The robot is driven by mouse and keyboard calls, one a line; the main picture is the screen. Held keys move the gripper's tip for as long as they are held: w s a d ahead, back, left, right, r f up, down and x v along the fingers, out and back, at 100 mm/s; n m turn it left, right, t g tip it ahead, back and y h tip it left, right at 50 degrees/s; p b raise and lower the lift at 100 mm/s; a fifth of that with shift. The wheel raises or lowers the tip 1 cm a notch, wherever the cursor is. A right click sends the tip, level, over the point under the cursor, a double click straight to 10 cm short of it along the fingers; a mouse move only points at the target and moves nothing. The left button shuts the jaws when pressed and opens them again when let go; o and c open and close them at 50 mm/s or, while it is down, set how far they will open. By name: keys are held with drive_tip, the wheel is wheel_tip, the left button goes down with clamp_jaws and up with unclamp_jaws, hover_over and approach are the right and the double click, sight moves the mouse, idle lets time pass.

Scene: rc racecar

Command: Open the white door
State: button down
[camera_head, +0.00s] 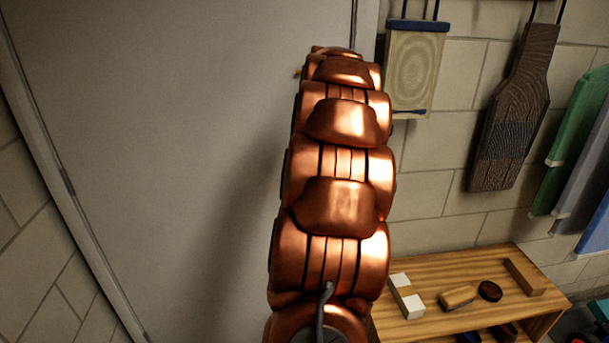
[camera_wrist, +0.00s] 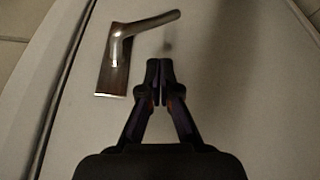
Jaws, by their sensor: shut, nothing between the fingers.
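The white door (camera_head: 150,130) fills the left and middle of the head view. It also fills most of the wrist view (camera_wrist: 235,110). In the wrist view a metal door handle (camera_wrist: 145,25) with a dark rectangular plate (camera_wrist: 113,75) sits on the door, up and left of my fingertips. My gripper (camera_wrist: 159,65) is shut with nothing in it, its fingertips right of the plate and below the lever. I cannot tell how far the fingertips are from the door surface. In the head view my copper-coloured arm hides the gripper and the handle. The door looks closed.
A wooden bench (camera_head: 440,262) with several small items stands at the lower right. A pale board (camera_head: 414,65) and a dark wooden paddle (camera_head: 512,110) hang on the tiled wall (camera_head: 430,190) right of the door. The door frame (camera_head: 75,205) runs along the left.

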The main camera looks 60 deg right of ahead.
drive_tip(key=p+x, duration=0.2)
drive_tip(key=x, duration=0.7)
drive_tip(key=shift+a, duration=0.15)
